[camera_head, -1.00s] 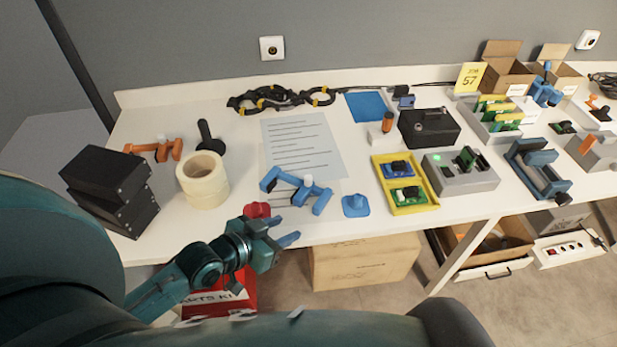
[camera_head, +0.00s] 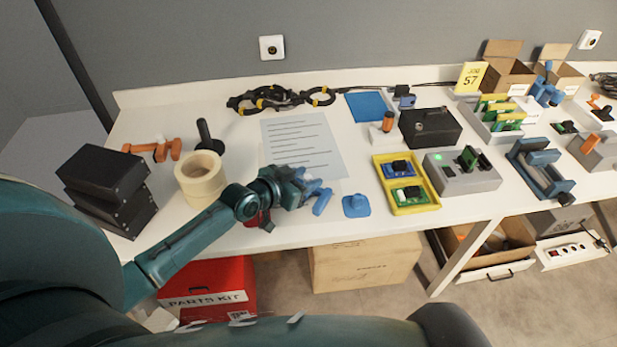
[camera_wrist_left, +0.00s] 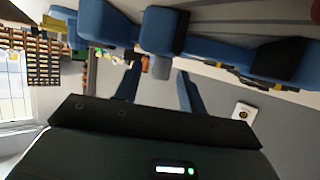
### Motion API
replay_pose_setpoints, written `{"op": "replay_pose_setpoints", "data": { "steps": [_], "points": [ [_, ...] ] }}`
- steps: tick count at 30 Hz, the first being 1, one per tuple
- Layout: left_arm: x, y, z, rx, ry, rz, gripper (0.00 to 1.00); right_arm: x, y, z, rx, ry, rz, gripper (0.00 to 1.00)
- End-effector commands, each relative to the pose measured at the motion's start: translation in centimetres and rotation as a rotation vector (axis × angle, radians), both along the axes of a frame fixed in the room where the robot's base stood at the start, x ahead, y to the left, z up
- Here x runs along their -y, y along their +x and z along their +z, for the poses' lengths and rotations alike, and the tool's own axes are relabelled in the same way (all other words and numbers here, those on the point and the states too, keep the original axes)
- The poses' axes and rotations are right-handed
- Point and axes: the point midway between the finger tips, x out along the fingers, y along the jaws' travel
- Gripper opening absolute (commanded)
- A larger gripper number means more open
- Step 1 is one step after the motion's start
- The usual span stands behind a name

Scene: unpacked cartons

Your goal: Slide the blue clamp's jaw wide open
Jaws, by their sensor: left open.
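The blue clamp (camera_head: 322,202) lies on the white table near its front edge, mostly hidden behind my left gripper in the head view. My left gripper (camera_head: 306,186) is open and at the clamp. In the left wrist view, blue clamp parts (camera_wrist_left: 162,30) span the top of the picture, with a thick block in the middle and another at the right. The open left fingers (camera_wrist_left: 157,88) point toward it, with a visible gap between them. I cannot tell whether they touch it. My right gripper is not in view.
A blue block (camera_head: 356,205) and a yellow tray (camera_head: 431,204) stand to the right. Tape rolls (camera_head: 201,181) and black boxes (camera_head: 108,190) stand to the left. A paper sheet (camera_head: 303,142) lies behind. A larger blue clamp-like fixture (camera_head: 540,170) stands farther right.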

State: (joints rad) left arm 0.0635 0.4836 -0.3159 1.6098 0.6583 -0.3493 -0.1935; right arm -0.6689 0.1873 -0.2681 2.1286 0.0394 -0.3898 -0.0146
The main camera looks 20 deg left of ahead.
Motion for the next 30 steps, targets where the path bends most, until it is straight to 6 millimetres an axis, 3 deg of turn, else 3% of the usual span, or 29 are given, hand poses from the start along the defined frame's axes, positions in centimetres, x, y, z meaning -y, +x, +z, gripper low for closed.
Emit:
{"op": "replay_pose_setpoints", "data": {
  "steps": [5,14,27,30],
  "points": [
    [0.47,1.13,-0.47,0.001,-0.001,-0.001,0.41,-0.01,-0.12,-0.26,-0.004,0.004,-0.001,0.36],
    [0.51,1.22,-0.54,0.0,0.0,-0.001,0.4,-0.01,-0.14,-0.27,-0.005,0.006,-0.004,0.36],
    [0.48,1.2,-0.54,0.0,0.0,0.0,0.04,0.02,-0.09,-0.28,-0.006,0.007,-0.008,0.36],
    [0.48,1.19,-0.53,0.0,0.0,0.0,0.0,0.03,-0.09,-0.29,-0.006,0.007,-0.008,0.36]
  ]
}}
